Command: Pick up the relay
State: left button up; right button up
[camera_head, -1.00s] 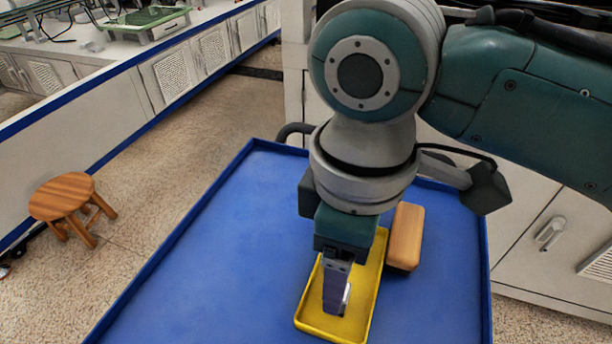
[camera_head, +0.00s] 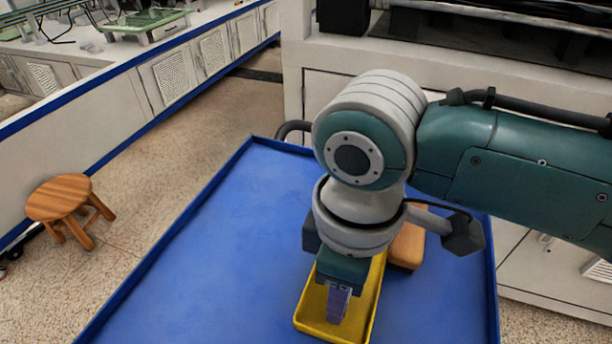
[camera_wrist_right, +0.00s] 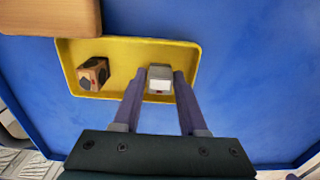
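A small grey-white block with a red mark, seemingly the relay (camera_wrist_right: 160,78), is in the yellow tray (camera_wrist_right: 120,42) in the right wrist view. My right gripper (camera_wrist_right: 160,80) has its two purple-grey fingers on either side of this block, with narrow gaps showing, so it looks open around it. In the head view my right gripper (camera_head: 338,316) points down into the yellow tray (camera_head: 368,305), and its fingers hide the block. A brown cube with black patches (camera_wrist_right: 93,73) lies in the tray left of the block. My left gripper is not in view.
The tray stands on a blue-topped table (camera_head: 220,250) with a raised rim. A wooden block with a dark underside (camera_head: 408,247) sits beside the tray. The table's left part is clear. A wooden stool (camera_head: 65,200) stands on the floor at left.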

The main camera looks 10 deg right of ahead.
grip_shut()
dwell(0.3)
